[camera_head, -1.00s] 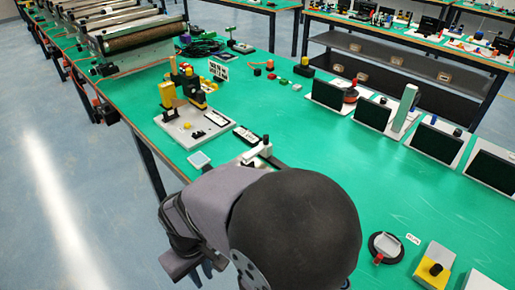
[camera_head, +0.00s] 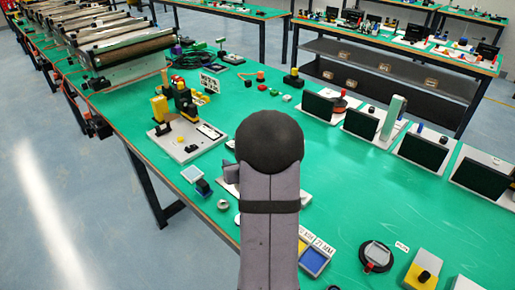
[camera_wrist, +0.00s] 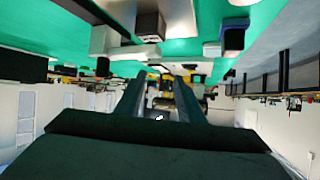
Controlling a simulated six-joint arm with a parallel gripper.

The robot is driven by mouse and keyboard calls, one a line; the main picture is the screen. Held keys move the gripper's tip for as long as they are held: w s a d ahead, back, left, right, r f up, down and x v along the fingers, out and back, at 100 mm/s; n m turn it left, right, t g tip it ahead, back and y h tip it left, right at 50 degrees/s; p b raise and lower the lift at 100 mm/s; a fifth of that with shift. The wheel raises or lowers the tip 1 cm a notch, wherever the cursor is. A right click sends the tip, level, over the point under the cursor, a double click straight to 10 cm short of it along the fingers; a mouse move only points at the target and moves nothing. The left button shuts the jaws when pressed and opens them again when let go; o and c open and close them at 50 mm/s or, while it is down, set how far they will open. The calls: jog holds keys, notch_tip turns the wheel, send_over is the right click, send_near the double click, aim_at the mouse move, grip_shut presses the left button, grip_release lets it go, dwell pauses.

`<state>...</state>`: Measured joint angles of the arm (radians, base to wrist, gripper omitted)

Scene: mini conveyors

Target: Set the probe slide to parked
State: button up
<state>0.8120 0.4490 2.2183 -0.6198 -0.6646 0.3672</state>
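My gripper (camera_wrist: 156,90) shows in the wrist view with its two dark fingers apart and nothing between them. In the head view my gripper is hidden behind my own arm. I cannot identify the probe slide with certainty. A grey block on a pale plate, possibly part of it, shows at the top of the wrist view (camera_wrist: 149,26), apart from the fingers. In the head view a grey block (camera_head: 230,172) sticks out left of my arm, which hides the rest of that fixture. Its slide position cannot be read.
A white board (camera_head: 183,148) with yellow and black parts stands left of my arm. A dark block (camera_head: 203,187) and a small round part (camera_head: 223,204) lie near the table's left edge. Dark screens (camera_head: 361,124) line the right side. Green table (camera_head: 345,205) is clear right of my arm.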

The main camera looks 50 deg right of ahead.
jog(key=s+d+t+p, duration=0.1)
jog(key=s+d, duration=0.5)
jog(key=d, duration=0.2)
jog(key=shift+s+r+n+p, duration=0.2)
jog(key=shift+r+n+p, duration=0.2)
jog(key=shift+r, duration=0.05)
jog(key=shift+w+d, duration=0.1)
jog(key=shift+p+x, duration=0.65)
jog(key=shift+x, duration=2.9)
grip_shut()
